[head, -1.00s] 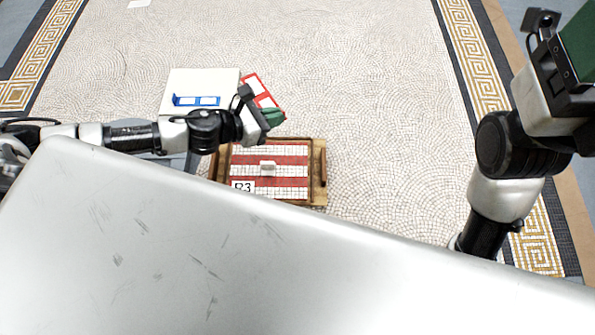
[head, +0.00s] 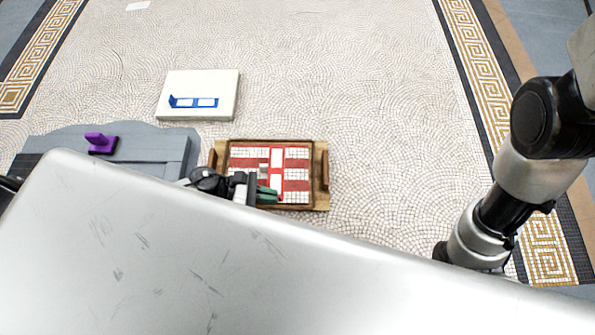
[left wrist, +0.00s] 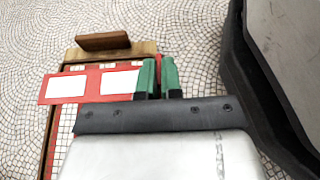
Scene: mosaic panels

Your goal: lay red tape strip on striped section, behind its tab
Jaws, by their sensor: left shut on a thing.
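The red tape strip (head: 277,171), with two white windows, is over the striped section, across its stripes; I cannot tell whether it touches. The red-and-white striped section (head: 297,175) lies in a wooden tray (head: 322,185). My left gripper (head: 268,195) has green fingertips and is shut on the strip's near end. In the left wrist view the strip (left wrist: 83,86) runs left from the fingertips (left wrist: 158,78). My right gripper is out of view.
A white slab (head: 225,104) with a blue strip (head: 194,102) lies beyond the tray. A purple piece (head: 100,142) sits on a grey surface (head: 150,149) at left. The mosaic floor right of the tray is clear.

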